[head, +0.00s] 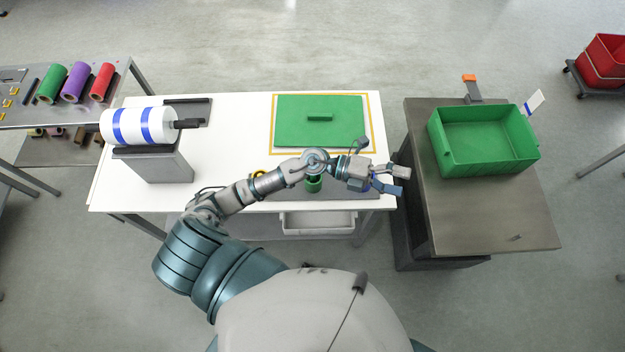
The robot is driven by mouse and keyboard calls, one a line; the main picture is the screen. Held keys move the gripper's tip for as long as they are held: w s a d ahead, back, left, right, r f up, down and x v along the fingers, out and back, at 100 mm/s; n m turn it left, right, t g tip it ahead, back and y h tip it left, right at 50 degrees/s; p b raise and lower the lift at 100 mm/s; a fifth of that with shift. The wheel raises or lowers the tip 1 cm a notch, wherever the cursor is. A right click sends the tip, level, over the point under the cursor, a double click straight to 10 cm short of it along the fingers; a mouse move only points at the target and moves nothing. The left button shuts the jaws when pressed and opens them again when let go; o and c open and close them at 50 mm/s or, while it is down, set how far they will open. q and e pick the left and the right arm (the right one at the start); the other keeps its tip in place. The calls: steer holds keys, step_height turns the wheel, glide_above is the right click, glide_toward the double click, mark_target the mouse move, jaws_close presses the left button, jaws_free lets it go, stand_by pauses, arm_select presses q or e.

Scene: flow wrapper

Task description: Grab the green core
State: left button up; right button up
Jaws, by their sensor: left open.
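A small green cylinder (313,185), which looks like the green core, stands on a grey strip at the front of the white table, partly hidden under my left forearm. My left gripper (403,181) is open and empty, pointing right at the table's right edge, to the right of the cylinder. Its fingers are apart and reach over the gap beside the grey table. My right gripper is not in view.
A green mat (345,134) with a small green handle-like block lies behind my arm. A white roll with blue bands (134,126) stands left. A green bin (488,171) sits on the grey table (490,225). Coloured rolls (75,82) lie far left.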

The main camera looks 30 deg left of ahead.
arm_select(q)
step_height(320, 180, down, 6)
steer(key=a+m+g+y, duration=0.1)
steer(key=m+g+y, duration=0.2)
steer(key=y, duration=0.1)
steer(key=g+y, duration=0.1)
steer(key=y, duration=1.3)
glide_above(314, 179)
step_height(314, 179, down, 8)
steer(key=shift+n, duration=0.4)
steer(key=f, duration=0.3)
steer(key=f+p, duration=0.1)
steer(key=f, duration=0.7)
steer(key=shift+w+f, duration=0.1)
steer(key=shift+w, duration=0.2)
steer(key=f, duration=0.2)
steer(key=f+p, duration=0.1)
steer(key=f, duration=0.1)
steer(key=a+f, duration=0.1)
steer(key=f, duration=0.1)
steer(key=shift+w, duration=0.2)
steer(key=shift+d, duration=0.1)
steer(key=shift+c, duration=0.3)
steer(key=shift+r, duration=0.1)
steer(key=c, duration=1.1)
